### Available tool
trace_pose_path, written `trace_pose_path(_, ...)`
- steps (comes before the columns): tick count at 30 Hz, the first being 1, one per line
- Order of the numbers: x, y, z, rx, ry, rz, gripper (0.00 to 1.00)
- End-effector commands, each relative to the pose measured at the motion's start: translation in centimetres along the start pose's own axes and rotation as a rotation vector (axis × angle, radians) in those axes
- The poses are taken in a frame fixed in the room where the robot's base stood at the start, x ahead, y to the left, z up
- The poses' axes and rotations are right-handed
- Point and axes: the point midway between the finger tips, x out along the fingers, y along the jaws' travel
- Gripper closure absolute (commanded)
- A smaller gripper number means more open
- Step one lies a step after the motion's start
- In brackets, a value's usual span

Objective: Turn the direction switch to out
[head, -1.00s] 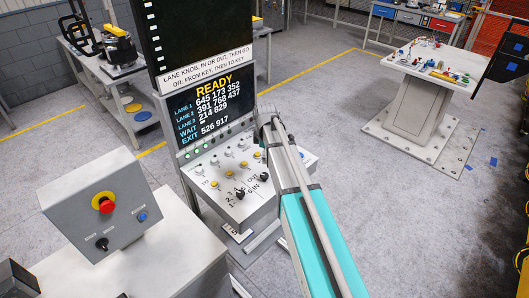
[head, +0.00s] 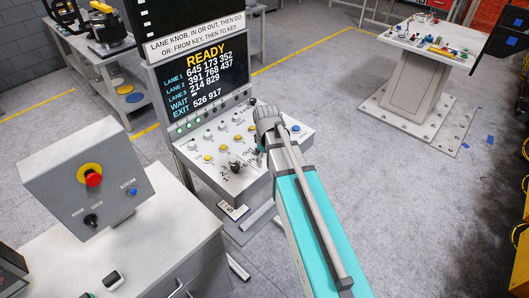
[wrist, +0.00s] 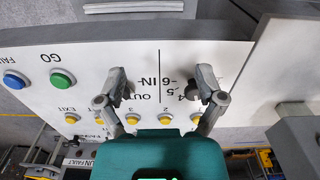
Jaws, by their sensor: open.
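The direction switch (wrist: 128,93) is a small dark knob beside the IN and OUT labels in the wrist view, where the panel appears upside down. My left-hand finger in that view covers much of it, so I cannot tell where it points. My gripper (wrist: 161,76) is open over the panel, its fingers spread on either side of the labels. The right-hand finger is close to the numbered lane knob (wrist: 193,96). In the head view my gripper (head: 264,138) hides the direction switch. The lane knob (head: 235,166) shows just left of it.
The sloped panel (head: 215,172) also carries yellow buttons, a green button (wrist: 62,79) and a blue button (wrist: 14,80). Its screen (head: 205,85) reads READY. A grey box with a red stop button (head: 93,180) stands at left. Open floor lies right of my arm.

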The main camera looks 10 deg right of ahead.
Motion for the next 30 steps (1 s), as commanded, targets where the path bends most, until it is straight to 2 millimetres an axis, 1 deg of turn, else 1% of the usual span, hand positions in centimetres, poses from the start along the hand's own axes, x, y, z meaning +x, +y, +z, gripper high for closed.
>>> trace_pose_path(1,0.7,-0.6,0.7,0.030,0.000,0.000,0.12)
trace_pose_path(21,4.8,-5.0,6.7,0.461,0.000,0.000,0.12)
trace_pose_path(30,5.9,-6.3,8.3,0.594,0.000,0.000,0.12)
